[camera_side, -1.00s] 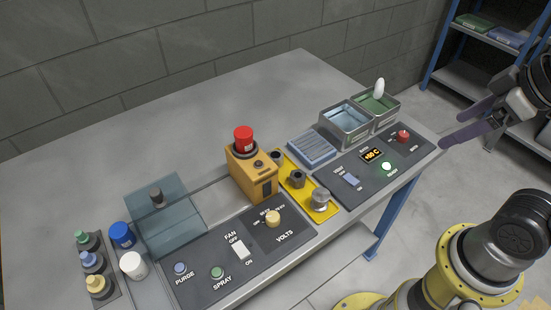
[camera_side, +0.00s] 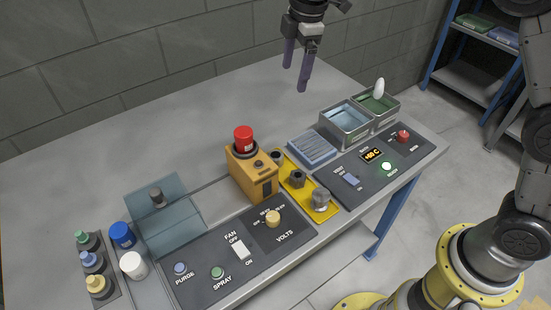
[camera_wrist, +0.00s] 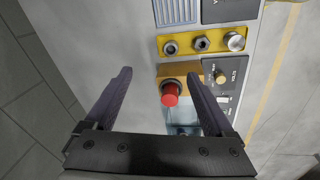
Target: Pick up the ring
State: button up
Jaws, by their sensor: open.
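A yellow plate (camera_side: 309,190) on the bench holds three small metal parts in a row. The one at its far end is a dark round ring (camera_side: 277,157), which also shows in the wrist view (camera_wrist: 170,47) with an open centre. Beside it stand a hex nut (camera_side: 297,178) and a silver round cap (camera_side: 321,198). My gripper (camera_side: 296,76) is open and empty, high above the back of the bench, its fingers pointing down. In the wrist view my gripper (camera_wrist: 159,75) has its fingers wide apart, and the ring lies beyond them.
An orange box (camera_side: 253,176) with a red knob (camera_side: 243,139) stands beside the yellow plate. A ribbed blue pad (camera_side: 312,149), metal bins (camera_side: 346,123) and control panels line the bench. Bottles and a blue cap (camera_side: 122,234) stand at left. The back of the bench is clear.

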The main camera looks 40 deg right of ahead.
notch_tip(320, 180, down, 6)
jog(key=w+a+f+g, duration=0.1)
jog(key=w+a, duration=0.1)
jog(key=a, duration=0.1)
send_over(276, 151)
notch_tip(276, 151, down, 10)
jog(key=f, duration=0.1)
jog(key=shift+n+g, duration=0.3)
jog(key=shift+g, duration=0.1)
jog(key=shift+s+a+f, duration=0.15)
jog(key=shift+s+f, duration=0.05)
jog(key=shift+f, duration=0.75)
jog(key=shift+s+a+f, duration=0.15)
jog(key=shift+f, duration=0.8)
jog(key=shift+s+a+f, duration=0.15)
jog(key=shift+s+f, duration=0.05)
jog(key=shift+f, duration=0.75)
grip_shut()
jog(key=shift+r, duration=0.1)
